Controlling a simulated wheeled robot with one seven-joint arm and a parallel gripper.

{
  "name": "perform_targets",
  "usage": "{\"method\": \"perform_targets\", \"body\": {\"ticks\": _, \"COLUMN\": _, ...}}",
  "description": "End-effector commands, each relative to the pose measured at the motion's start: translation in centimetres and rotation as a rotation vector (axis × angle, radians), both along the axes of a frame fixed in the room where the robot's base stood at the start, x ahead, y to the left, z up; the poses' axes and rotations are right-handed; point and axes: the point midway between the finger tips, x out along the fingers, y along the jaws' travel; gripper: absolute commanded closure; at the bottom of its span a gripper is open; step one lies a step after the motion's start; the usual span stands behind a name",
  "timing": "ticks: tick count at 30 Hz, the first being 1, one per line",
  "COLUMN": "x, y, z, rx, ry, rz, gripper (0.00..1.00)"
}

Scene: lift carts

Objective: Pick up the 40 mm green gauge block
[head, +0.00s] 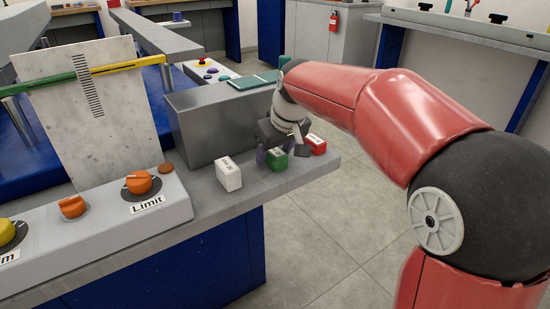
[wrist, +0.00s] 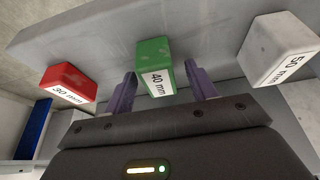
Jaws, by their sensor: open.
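The green gauge block (head: 277,160) stands on the grey bench top, between a white and a red block. In the wrist view the green block (wrist: 154,66) shows its "40 mm" label. My gripper (head: 279,156) is low over the bench at this block in the head view. In the wrist view my gripper (wrist: 162,88) is open, with one purple finger on each side of the green block. The block's near end is between the fingertips, with a gap visible on both sides. The head view hides part of the fingers.
The white "50 mm" block (wrist: 282,60) and red "30 mm" block (wrist: 68,82) stand on either side. A grey metal box (head: 215,130) stands behind the blocks. A control panel labelled "Limit" (head: 100,220) is at left. The bench edge is close in front.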

Motion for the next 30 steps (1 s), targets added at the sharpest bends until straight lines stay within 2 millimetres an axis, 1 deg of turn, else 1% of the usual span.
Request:
{"method": "perform_targets", "body": {"ticks": 5, "x": 0.0, "y": 0.0, "z": 0.0, "rx": 0.000, "ry": 0.000, "rz": 0.000, "gripper": 0.44}}
{"method": "perform_targets", "body": {"ticks": 8, "x": 0.0, "y": 0.0, "z": 0.0, "rx": 0.001, "ry": -0.001, "rz": 0.000, "gripper": 0.55}}
{"method": "perform_targets", "body": {"ticks": 15, "x": 0.0, "y": 0.0, "z": 0.0, "rx": 0.001, "ry": -0.001, "rz": -0.001, "gripper": 0.87}}
{"method": "perform_targets", "body": {"ticks": 18, "x": 0.0, "y": 0.0, "z": 0.1, "rx": 0.001, "ry": -0.002, "rz": -0.001, "gripper": 0.98}}
{"method": "perform_targets", "body": {"ticks": 26, "x": 0.0, "y": 0.0, "z": 0.2, "rx": 0.001, "ry": -0.002, "rz": -0.001, "gripper": 0.98}}
{"method": "perform_targets", "body": {"ticks": 30, "x": 0.1, "y": 0.0, "z": 1.2, "rx": 0.001, "ry": -0.005, "rz": -0.001, "gripper": 0.98}}
